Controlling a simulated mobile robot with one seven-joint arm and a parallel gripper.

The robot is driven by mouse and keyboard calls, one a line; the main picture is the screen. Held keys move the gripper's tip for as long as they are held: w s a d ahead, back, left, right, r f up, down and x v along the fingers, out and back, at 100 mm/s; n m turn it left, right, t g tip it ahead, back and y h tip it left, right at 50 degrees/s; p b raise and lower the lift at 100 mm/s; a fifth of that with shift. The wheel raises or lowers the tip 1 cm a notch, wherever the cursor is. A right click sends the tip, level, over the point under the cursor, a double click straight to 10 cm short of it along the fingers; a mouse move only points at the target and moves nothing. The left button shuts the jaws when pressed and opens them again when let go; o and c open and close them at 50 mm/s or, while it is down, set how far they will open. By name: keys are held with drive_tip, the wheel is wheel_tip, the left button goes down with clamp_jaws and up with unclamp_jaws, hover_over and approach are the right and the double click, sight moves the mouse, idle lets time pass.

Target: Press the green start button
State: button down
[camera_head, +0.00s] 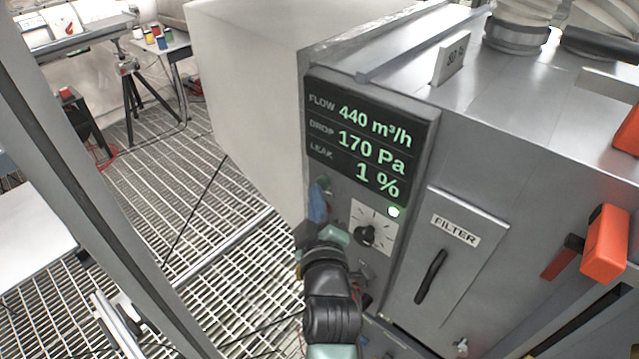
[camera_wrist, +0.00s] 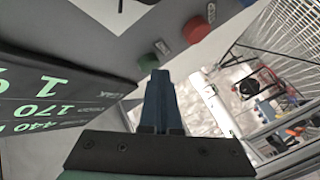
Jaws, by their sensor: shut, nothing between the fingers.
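The green start button (camera_head: 325,183) is on the grey front panel, below the left part of the display. It also shows in the wrist view (camera_wrist: 148,62), just beyond my fingertips. My gripper (camera_head: 319,190) is shut and empty, with its blue fingers together and pointing at the panel by the button. In the wrist view my gripper (camera_wrist: 160,74) has its tips close below and right of the green button. I cannot tell whether the tips touch it. My fingers and wrist hide the panel below the button in the head view.
A display (camera_head: 370,140) reads 440 m³/h, 170 Pa and 1 %. A red button (camera_wrist: 195,29) is beside the green one. Grating floor lies left.

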drive_tip(key=s+a+p, duration=0.4)
drive_tip(key=p, duration=0.1)
drive_tip(key=shift+a, duration=0.15)
drive_tip(key=shift+s, duration=0.1)
idle(0.8)
